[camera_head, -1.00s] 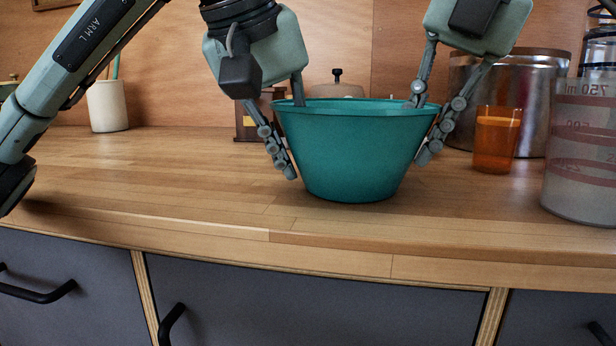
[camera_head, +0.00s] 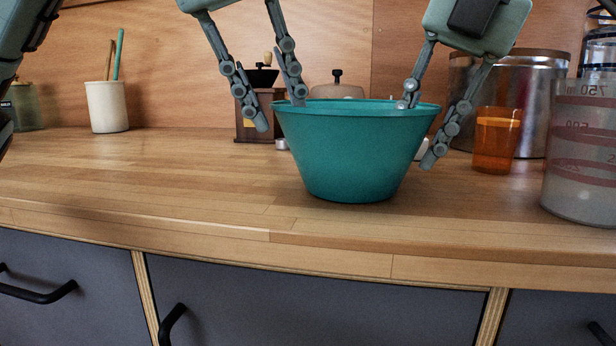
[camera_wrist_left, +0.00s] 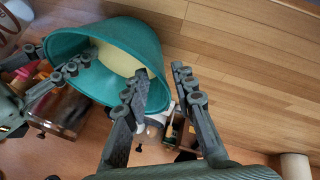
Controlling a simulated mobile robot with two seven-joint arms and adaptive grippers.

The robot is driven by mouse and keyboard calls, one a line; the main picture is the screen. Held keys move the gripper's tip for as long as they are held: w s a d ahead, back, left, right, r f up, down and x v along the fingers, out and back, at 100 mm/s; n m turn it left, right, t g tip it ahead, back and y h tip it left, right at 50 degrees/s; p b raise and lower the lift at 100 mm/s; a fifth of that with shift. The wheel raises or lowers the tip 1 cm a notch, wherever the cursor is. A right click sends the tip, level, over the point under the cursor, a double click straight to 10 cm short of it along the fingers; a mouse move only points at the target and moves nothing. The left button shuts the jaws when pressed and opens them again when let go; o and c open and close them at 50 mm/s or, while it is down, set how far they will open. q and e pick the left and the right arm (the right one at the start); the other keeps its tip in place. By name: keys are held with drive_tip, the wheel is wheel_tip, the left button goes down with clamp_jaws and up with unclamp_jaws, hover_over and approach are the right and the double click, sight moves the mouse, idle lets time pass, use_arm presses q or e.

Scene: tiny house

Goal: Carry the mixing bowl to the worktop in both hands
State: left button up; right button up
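The teal mixing bowl (camera_head: 352,155) stands upright on the wooden worktop (camera_head: 190,190), near its front edge. It also shows in the left wrist view (camera_wrist_left: 145,38), with something pale yellow inside. My left gripper (camera_head: 280,116) is open at the bowl's left rim. Its inner finger reaches the rim; its outer finger is spread well clear of the wall. It also shows open in the left wrist view (camera_wrist_left: 160,72). My right gripper (camera_head: 415,135) is open around the right rim, one finger inside and one outside, with a gap to the outer wall.
An orange glass (camera_head: 496,140), a measuring jug (camera_head: 582,170) and a large metal pot (camera_head: 535,80) stand at the right. A coffee grinder (camera_head: 250,125) is behind the bowl. A white utensil crock (camera_head: 107,106) stands back left. The worktop left of the bowl is clear.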

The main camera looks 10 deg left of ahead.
drive_tip(key=v, duration=0.8)
idle(0.4)
